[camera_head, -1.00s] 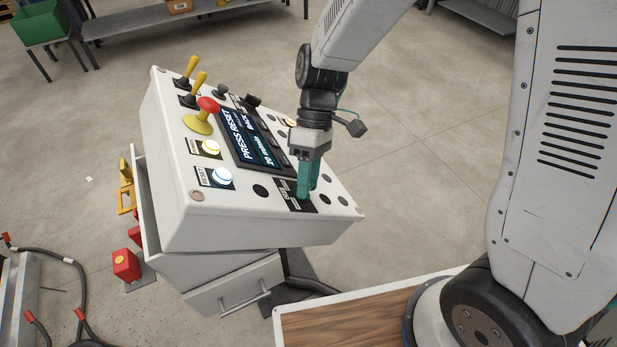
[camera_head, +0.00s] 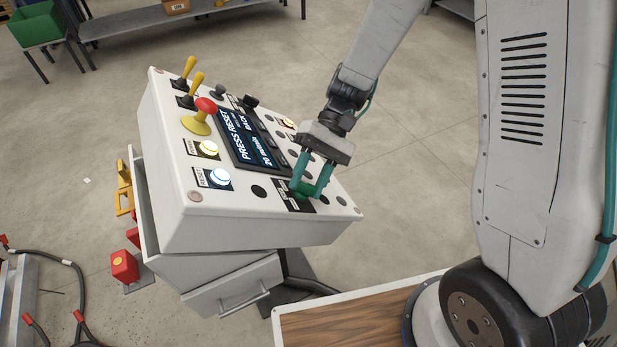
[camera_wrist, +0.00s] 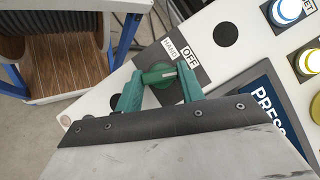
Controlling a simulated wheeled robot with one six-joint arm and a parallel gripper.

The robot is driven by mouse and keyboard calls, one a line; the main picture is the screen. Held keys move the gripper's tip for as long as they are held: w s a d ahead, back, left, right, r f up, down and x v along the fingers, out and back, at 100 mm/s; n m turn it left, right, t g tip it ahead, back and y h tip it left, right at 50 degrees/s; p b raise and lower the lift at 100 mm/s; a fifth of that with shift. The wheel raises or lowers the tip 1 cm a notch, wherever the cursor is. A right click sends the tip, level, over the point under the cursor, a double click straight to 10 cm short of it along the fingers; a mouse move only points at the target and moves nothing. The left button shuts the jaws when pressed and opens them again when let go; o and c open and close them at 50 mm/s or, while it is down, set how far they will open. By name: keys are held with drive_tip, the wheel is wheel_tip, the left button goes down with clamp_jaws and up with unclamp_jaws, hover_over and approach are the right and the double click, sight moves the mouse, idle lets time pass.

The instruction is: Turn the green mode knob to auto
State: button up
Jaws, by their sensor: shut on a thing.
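The green mode knob (camera_head: 306,189) sits on a black label plate near the front right of the white control panel. In the wrist view the knob (camera_wrist: 158,75) is a bar lying nearly level between the teal fingers of my gripper (camera_wrist: 159,79), which are shut on its two ends. The words HAND and OFF show just beyond the knob; the word AUTO is hidden or out of view. In the head view my gripper (camera_head: 310,189) reaches down to the knob from the upper right, its fingers spread apart around it.
The white panel (camera_head: 240,218) also carries a red-topped button (camera_head: 206,105), yellow levers (camera_head: 197,80), a lit white button (camera_head: 219,177), a lit yellow button (camera_head: 208,148) and a screen (camera_head: 250,137) reading PRESS RESET. A drawer (camera_head: 235,288) stands out below. Floor to the right is clear.

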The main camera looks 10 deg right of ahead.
drive_tip(key=shift+d+f+m+y, duration=0.1)
drive_tip(key=shift+m+y, duration=1.2)
drive_tip(key=shift+m, duration=1.2)
drive_tip(key=shift+t, duration=0.3)
drive_tip(key=o, duration=1)
drive_tip(key=v, duration=0.7)
drive_tip(key=shift+w+d, duration=0.2)
drive_tip(key=shift+d, duration=0.1)
